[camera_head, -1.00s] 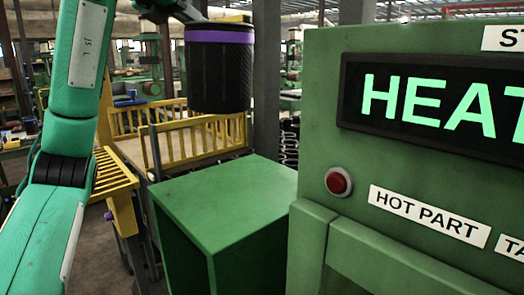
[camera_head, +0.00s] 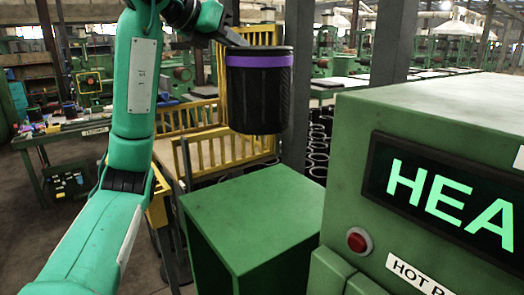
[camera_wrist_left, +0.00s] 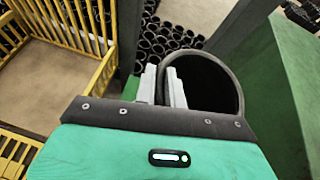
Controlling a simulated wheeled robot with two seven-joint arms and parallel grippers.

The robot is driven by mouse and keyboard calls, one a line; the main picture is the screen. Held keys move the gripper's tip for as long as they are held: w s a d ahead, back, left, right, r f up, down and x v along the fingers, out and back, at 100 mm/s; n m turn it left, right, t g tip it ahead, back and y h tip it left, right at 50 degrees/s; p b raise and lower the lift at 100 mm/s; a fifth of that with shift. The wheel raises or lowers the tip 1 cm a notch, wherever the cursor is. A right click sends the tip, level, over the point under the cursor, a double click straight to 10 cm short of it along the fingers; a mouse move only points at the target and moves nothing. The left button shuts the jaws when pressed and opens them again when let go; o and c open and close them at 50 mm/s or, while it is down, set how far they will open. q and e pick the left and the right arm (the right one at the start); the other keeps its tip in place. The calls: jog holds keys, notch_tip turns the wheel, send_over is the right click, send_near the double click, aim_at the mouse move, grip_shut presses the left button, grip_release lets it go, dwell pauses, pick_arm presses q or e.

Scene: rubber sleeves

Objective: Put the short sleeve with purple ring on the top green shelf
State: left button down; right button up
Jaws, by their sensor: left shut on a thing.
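The short black sleeve with a purple ring (camera_head: 259,92) hangs upright in the air, above the back of the green shelf (camera_head: 250,215) in the head view. Its open top shows in the left wrist view (camera_wrist_left: 207,82). My left gripper (camera_wrist_left: 163,85) is shut on the sleeve's wall, one finger inside the rim and one outside. In the head view the sleeve's underside appears above the shelf's flat top, with a gap that I cannot measure. The shelf's top is bare. My right gripper is out of view.
A green machine (camera_head: 430,180) with a lit display and red button (camera_head: 357,240) stands right of the shelf. Yellow railings (camera_head: 225,150) and a grey post (camera_head: 298,80) stand behind. Several black rings (camera_wrist_left: 165,45) lie beyond the gripper.

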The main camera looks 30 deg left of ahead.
pick_arm(q)
notch_tip(320, 180, down, 15)
jog(key=shift+r+p, duration=0.1)
jog(key=shift+p, duration=0.55)
notch_tip(320, 180, down, 5)
jog(key=shift+f+p, duration=0.1)
jog(key=shift+p, duration=0.2)
jog(key=c, duration=1.5)
grip_release()
jog(key=shift+s, duration=0.1)
jog(key=shift+b+v, duration=1.55)
jog(key=shift+v, duration=4.45)
